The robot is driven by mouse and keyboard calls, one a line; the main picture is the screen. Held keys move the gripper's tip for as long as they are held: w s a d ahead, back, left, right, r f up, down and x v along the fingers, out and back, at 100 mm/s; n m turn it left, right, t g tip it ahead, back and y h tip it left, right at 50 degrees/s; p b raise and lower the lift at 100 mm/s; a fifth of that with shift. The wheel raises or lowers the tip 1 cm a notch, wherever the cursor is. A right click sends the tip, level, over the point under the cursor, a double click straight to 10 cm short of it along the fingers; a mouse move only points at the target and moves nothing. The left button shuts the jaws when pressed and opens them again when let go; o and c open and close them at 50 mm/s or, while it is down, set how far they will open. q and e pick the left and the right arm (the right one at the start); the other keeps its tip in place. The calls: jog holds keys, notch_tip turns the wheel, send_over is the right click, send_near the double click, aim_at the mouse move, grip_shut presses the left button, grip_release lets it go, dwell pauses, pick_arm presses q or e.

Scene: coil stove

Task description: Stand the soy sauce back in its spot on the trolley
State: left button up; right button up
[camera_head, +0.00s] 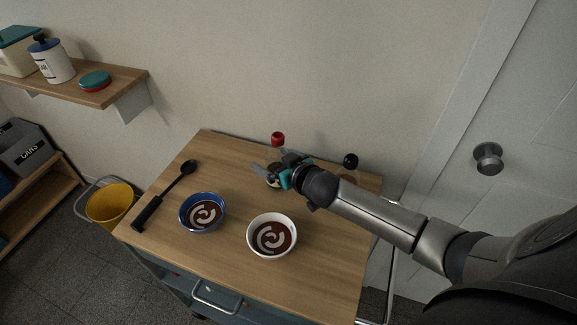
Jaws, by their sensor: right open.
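The trolley (320,280) has a wooden top and stands against the wall. A red-capped item (278,139) stands at its back edge, just behind my right gripper. A black round cap or knob (351,160) shows behind my right forearm, with what is below it hidden. I cannot tell for sure which of these is the soy sauce. My right gripper (264,174) is open over the back middle of the trolley top. A small pale round thing (275,184) shows partly under its fingers; I cannot tell whether they touch it. My left gripper is out of view.
A blue bowl (182,212) and a white bowl (250,246), both with dark swirled contents, stand in front of my gripper. A black ladle (165,193) lies at the left. A wall shelf (125,82) holds jars. A yellow bucket (110,204) stands left. The front right top is clear.

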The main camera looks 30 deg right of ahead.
jog(key=p+v, duration=0.2)
jog(key=v, duration=0.9)
